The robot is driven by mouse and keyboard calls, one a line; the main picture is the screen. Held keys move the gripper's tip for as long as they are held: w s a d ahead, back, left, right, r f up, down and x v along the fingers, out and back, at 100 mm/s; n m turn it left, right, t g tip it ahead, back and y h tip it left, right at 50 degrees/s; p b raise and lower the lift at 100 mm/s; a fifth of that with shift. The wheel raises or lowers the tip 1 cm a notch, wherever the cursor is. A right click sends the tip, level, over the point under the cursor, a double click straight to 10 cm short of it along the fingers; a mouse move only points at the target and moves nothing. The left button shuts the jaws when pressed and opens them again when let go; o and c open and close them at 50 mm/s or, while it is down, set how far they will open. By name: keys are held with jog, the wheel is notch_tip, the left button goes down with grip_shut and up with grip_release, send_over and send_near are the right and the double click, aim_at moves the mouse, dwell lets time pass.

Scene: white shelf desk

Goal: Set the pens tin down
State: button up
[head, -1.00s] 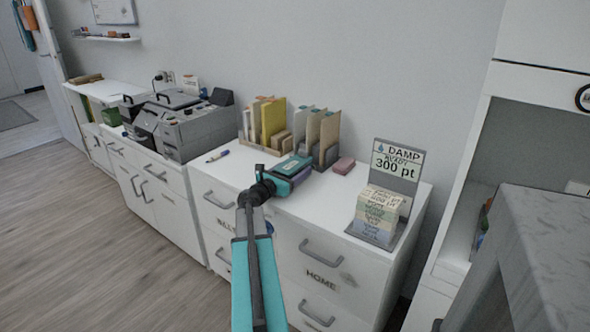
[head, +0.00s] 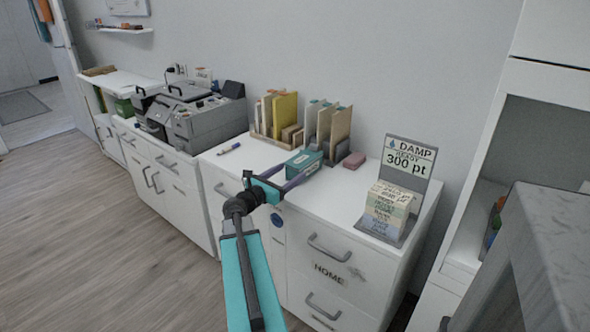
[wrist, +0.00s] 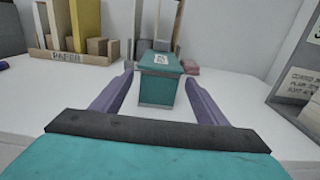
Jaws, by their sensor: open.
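The pens tin, a teal box (head: 306,161) with a pale label, stands upright on the white desk top (head: 345,190). In the wrist view the tin (wrist: 159,88) is straight ahead, and its label is too small to read. My gripper (head: 292,172) is open, with its purple fingers pointing at the tin. In the wrist view the gripper's fingertips (wrist: 157,76) lie left and right of the tin's near end, with gaps on both sides. Most of the tin is beyond the palm, and nothing is held.
Behind the tin stand file holders with folders (head: 285,115) and upright boards (head: 327,130). A pink block (head: 354,160) is to the right, and a DAMP sign stand (head: 409,165) is farther right. A pen (head: 229,149) lies left. The desk front is clear.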

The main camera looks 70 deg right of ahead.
jog(key=shift+v, duration=1)
jog(key=shift+r, duration=0.15)
jog(key=shift+r+p, duration=1.25)
jog(key=shift+p, duration=0.2)
jog(key=shift+r+p, duration=0.3)
jog(key=shift+r, duration=0.05)
jog(key=shift+r, duration=0.1)
